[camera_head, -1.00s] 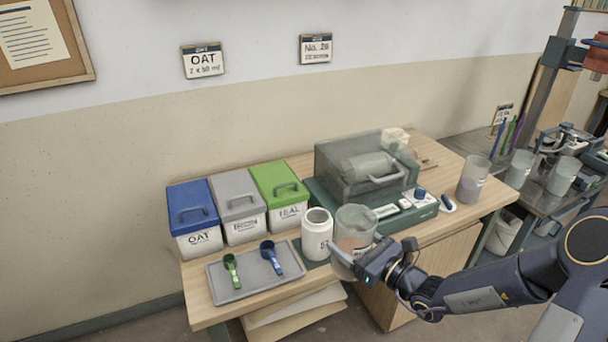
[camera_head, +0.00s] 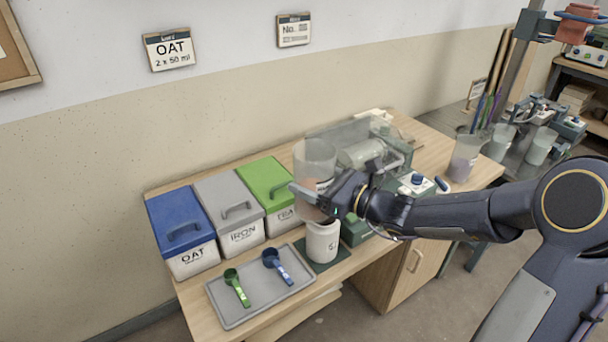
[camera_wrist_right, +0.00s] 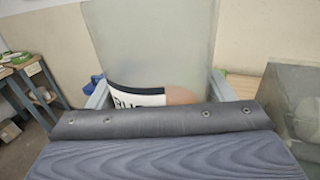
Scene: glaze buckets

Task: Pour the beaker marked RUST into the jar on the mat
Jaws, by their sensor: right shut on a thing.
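My right gripper (camera_head: 314,196) is shut on a clear beaker (camera_head: 315,158) with a reddish-brown content low inside. The beaker looks about upright and is held above the white jar (camera_head: 322,243), hiding part of its mouth. In the right wrist view, the beaker (camera_wrist_right: 150,45) stands between the fingers. Its black and white label (camera_wrist_right: 140,97) is cut off, with only the tops of the first letters showing. The jar stands on a dark green mat (camera_head: 343,256) near the table's front edge. My left gripper is out of view.
Blue, grey and green lidded bins (camera_head: 237,205) stand left of the jar. A grey tray (camera_head: 240,310) with a green and a blue scoop lies in front. A clear-covered machine (camera_head: 355,135) stands behind the beaker. Another beaker (camera_head: 465,158) stands at the table's right end.

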